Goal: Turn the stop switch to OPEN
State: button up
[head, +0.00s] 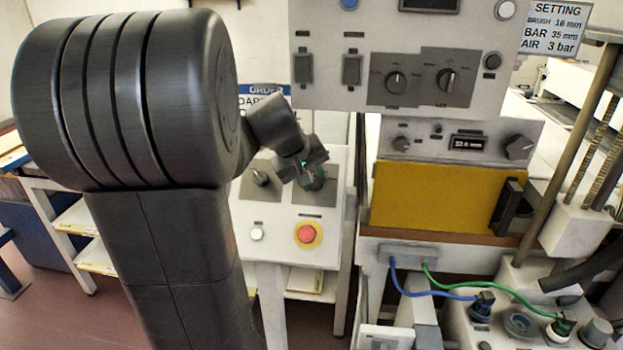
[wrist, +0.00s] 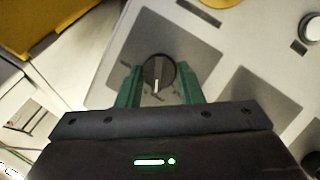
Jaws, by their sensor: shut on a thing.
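A round dark knob (wrist: 158,70), the switch in my grip, sits on a grey plate on a white sloped console (head: 330,215). In the wrist view its white pointer mark points down toward my gripper's body. Small lettering around it is too blurred to read. My gripper (wrist: 159,88) has its green fingers on both sides of the knob and is shut on it. In the head view my gripper (head: 311,178) reaches the console's right grey plate and mostly hides the knob.
A second knob (head: 261,177) is left of my gripper. A red emergency button (head: 306,234) and a white button (head: 257,234) sit below. An upper panel (head: 400,60) with knobs hangs above right. A yellow panel (head: 430,195) stands to the right.

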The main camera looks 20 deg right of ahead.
jog(key=o, duration=1)
jog(key=shift+c, duration=0.2)
jog(key=v, duration=1.4)
jog(key=shift+d, duration=0.15)
jog(key=x, duration=1.4)
jog(key=shift+a+r, duration=0.1)
jog(key=shift+a, duration=0.1)
